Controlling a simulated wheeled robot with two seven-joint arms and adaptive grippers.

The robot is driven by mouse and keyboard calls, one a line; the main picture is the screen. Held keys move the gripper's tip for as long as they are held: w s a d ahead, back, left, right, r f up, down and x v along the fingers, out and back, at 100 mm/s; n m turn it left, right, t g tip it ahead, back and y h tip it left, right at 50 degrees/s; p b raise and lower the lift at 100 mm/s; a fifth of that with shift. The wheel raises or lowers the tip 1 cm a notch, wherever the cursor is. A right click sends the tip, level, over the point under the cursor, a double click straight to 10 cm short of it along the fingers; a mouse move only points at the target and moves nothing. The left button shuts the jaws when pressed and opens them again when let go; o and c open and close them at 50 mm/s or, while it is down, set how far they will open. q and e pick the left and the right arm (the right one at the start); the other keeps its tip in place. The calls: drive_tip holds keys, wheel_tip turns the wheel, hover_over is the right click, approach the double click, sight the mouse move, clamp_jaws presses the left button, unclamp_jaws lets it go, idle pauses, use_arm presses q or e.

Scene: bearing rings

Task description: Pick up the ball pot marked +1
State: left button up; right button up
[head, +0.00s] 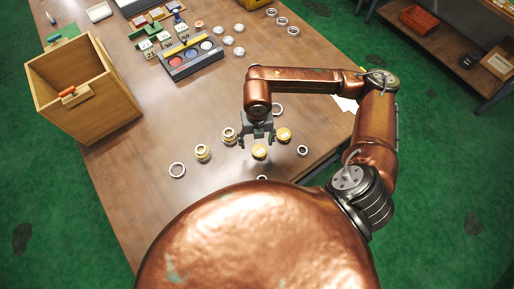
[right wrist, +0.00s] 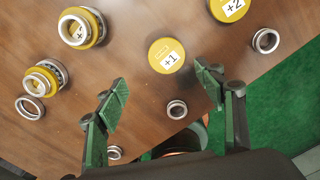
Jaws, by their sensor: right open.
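The ball pot marked +1 (right wrist: 167,56) is a round yellow pot on the table, its label facing up in the right wrist view. In the head view it (head: 260,152) sits just under my right gripper (head: 257,139). In the right wrist view my right gripper (right wrist: 164,89) is open and empty, its green-padded fingers spread apart. The pot appears beyond the fingertips, between their directions, and no contact shows. Another yellow pot marked +2 (right wrist: 230,9) is to its right. My left gripper is not in view.
Loose rings (right wrist: 266,40) (right wrist: 177,109) lie nearby. A wooden box (head: 85,92) and a dark tray with coloured discs (head: 190,60) stand farther off. The table's edge is close on the right.

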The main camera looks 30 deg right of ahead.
sight(259, 150)
drive_tip(key=f, duration=0.5)
drive_tip(key=d+f, duration=0.1)
drive_tip(key=f, duration=0.1)
drive_tip(key=shift+f, duration=0.3)
drive_tip(key=c, duration=1.4)
drive_tip(key=shift+o, duration=0.2)
drive_tip(key=shift+r, duration=0.15)
